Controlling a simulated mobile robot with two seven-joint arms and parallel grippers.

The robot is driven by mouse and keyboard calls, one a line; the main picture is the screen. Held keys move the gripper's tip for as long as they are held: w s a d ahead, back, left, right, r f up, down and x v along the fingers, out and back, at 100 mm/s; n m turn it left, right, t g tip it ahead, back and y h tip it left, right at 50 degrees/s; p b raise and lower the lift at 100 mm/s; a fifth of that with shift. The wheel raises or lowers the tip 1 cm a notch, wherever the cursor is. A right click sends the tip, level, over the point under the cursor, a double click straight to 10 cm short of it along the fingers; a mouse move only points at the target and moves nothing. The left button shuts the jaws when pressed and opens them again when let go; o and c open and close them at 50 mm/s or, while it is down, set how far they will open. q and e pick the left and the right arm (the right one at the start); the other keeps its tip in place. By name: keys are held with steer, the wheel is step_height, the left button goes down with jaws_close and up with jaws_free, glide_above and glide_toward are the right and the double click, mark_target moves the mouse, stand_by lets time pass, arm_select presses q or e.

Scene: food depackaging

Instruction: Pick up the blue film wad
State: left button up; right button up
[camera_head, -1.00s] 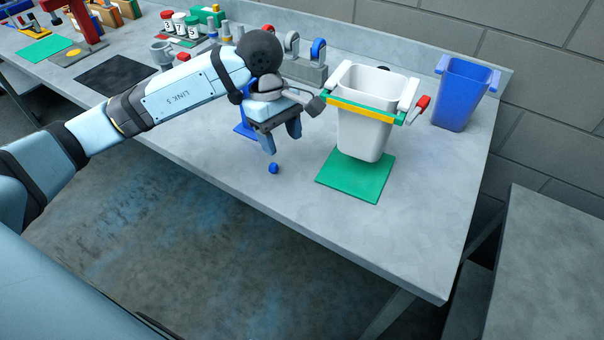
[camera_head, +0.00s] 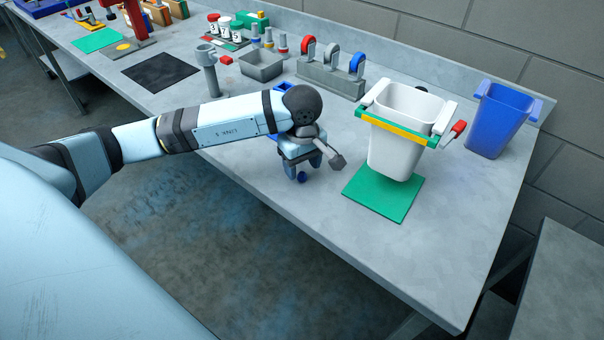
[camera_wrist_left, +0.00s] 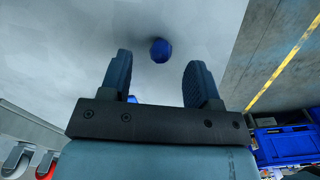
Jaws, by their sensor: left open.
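The blue film wad (camera_head: 302,178) is a small dark blue ball on the grey table, near its front edge. In the left wrist view the wad (camera_wrist_left: 160,50) shows just beyond the fingertips, roughly midway across the gap. My left gripper (camera_head: 303,174) is low over the table beside the wad, and its fingers hide part of the area around it. In the left wrist view the left gripper (camera_wrist_left: 158,72) is open with nothing between its fingertips. My right gripper is not in view.
A white bin (camera_head: 395,150) with a yellow and green rim stands by a green mat (camera_head: 385,203), right of my gripper. A blue bin (camera_head: 497,120) stands farther right. A blue object (camera_head: 272,118) is partly hidden behind my arm. The table's front right is clear.

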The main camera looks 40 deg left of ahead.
mark_target(302, 173)
arm_select(q)
steer(key=shift+f, duration=1.5)
steer(key=c, duration=1)
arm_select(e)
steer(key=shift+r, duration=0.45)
arm_select(q)
steer(key=shift+r, duration=0.1)
